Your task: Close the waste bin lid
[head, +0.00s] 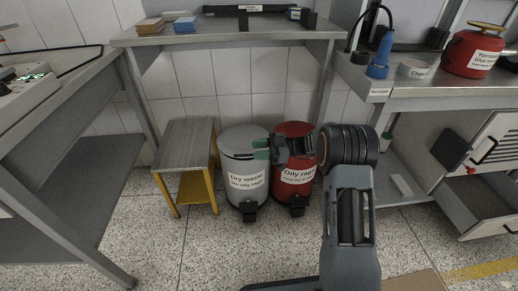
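A light grey pedal bin (243,182) labelled "Dry waste" stands on the floor under the grey bench. A red pedal bin (293,186) labelled "Oily rags" stands close to its right. The grey bin's top (238,137) looks covered. The red bin's top (292,128) is partly hidden by my arm, so I cannot tell whether its lid is fully down. My gripper (262,149) points left, with green fingertips overlapping the grey bin's upper right side in the head view. I cannot tell whether it touches the bin or how far its fingers are apart. I see nothing held.
A small grey-topped step stool (185,144) with yellow legs stands left of the bins. A bench (227,34) is above and behind them. At right, a workbench (470,95) has an open drawer (490,209) below. The speckled floor in front is largely clear.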

